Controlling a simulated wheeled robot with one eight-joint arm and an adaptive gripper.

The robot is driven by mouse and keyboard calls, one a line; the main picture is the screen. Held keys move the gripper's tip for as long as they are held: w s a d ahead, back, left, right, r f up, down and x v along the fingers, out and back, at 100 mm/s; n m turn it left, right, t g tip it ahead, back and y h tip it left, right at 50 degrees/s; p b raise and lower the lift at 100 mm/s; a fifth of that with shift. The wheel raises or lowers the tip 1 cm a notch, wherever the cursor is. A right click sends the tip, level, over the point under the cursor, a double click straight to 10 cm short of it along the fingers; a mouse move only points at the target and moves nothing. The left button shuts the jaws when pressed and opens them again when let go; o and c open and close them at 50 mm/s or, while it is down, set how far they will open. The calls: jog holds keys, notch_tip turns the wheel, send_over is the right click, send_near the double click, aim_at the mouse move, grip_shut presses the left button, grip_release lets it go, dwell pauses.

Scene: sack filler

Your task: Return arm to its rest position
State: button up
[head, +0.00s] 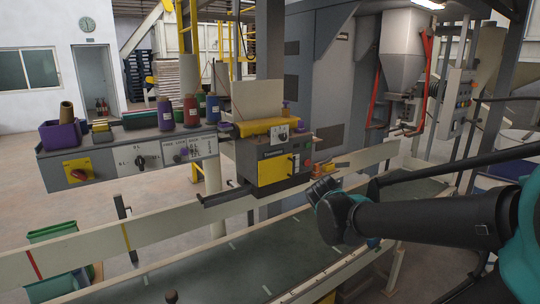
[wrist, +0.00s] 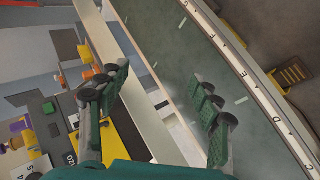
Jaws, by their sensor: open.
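My arm (head: 430,222) is dark with teal parts and reaches in from the right in the head view, over the conveyor. Its gripper end hangs above the belt, and the fingers are hard to make out there. In the wrist view my gripper (wrist: 160,105) shows two green padded fingers spread wide apart with nothing between them. Below the gap lies the green-grey conveyor belt (wrist: 185,65) and its pale side rail. The yellow and black sewing machine unit (head: 275,155) stands left of the gripper, apart from it.
A control panel shelf (head: 130,158) carries a purple bin (head: 61,135) and several thread spools. The conveyor belt (head: 225,268) runs along the front with low side rails. A grey hopper (head: 405,50) with red bars stands behind. A green crate (head: 52,233) sits at lower left.

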jog(key=s+f+m+g+y, duration=0.3)
jog(key=s+f+m, duration=0.8)
jog(key=s+f, duration=0.4)
jog(key=shift+s+a+m+g+y, duration=0.35)
jog(key=shift+s+g, duration=0.25)
jog(key=shift+g, duration=0.3)
